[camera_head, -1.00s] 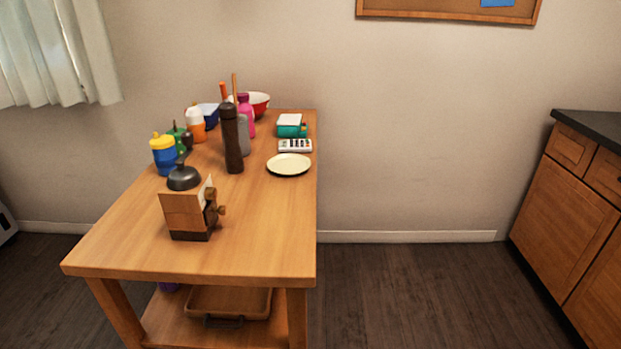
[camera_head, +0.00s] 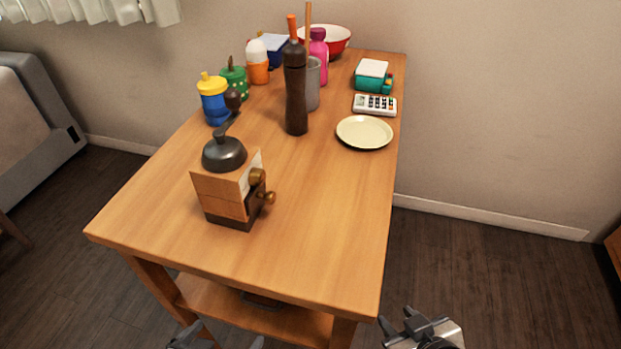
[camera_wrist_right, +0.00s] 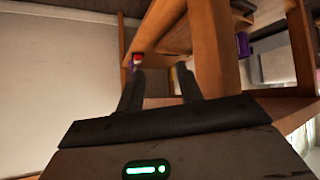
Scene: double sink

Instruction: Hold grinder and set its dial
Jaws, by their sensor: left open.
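The grinder (camera_head: 222,205) is a wooden box with a dark base, a dark dome and a crank with a round dark knob (camera_head: 233,98). It stands upright near the front left of the table. Two brass-coloured knobs (camera_head: 257,177) stick out of its right side; I cannot tell which is the dial. My left gripper (camera_head: 217,345) is open and empty at the bottom edge, below and in front of the table. My right gripper (camera_head: 398,326) is low, right of the table's front corner. In the right wrist view its fingers (camera_wrist_right: 160,85) are apart with nothing between them.
Behind the grinder stand a tall dark mill (camera_head: 295,95), a blue and yellow bottle (camera_head: 214,102) and several other bottles. A cream plate (camera_head: 364,132) and a calculator (camera_head: 375,104) lie at the right edge. The table's front (camera_head: 310,230) is clear.

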